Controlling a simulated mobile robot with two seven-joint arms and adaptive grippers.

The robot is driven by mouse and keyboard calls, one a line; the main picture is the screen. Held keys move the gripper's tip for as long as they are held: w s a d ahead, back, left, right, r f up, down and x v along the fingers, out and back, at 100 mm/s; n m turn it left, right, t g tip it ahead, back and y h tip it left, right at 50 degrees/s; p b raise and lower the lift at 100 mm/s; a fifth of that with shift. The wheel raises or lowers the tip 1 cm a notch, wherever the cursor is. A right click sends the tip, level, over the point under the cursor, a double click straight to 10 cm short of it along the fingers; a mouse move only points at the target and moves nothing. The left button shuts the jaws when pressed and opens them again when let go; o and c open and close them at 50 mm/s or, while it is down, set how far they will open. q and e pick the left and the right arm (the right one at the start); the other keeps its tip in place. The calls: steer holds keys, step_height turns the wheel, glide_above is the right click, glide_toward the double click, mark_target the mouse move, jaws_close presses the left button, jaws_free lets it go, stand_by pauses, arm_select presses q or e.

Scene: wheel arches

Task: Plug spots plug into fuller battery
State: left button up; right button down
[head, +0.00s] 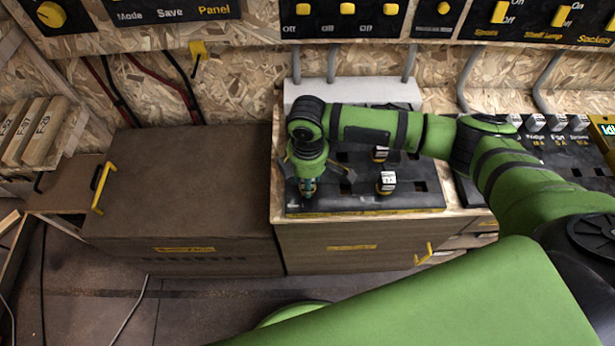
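My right gripper (307,184) points down over the left part of a black socket board (420,197). Its dark side parts are spread, and a small teal and brown piece shows between or below them. I cannot tell whether it holds anything. Two dark plugs with white labels, an upper one (380,153) and a lower one (387,183), stand upright on the board to the right of the gripper. Their labels are too small to read, so I cannot tell which is the spots plug. No battery is clearly identifiable. My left gripper is not in view.
Several labelled plugs, one here (535,123), stand in a row at the right. A brown box (185,190) is left of the board. Switch panels (345,20) and grey conduits line the back wall. My green arm covers part of the board.

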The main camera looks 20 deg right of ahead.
steer(key=shift+f, duration=0.35)
steer(key=shift+f, duration=0.3)
steer(key=shift+f, duration=0.15)
stand_by(0.9)
steer(key=shift+c, duration=1)
jaws_free()
steer(key=shift+p, duration=0.35)
step_height(320, 180, up, 9)
steer(key=p, duration=0.9)
steer(key=shift+p, duration=0.4)
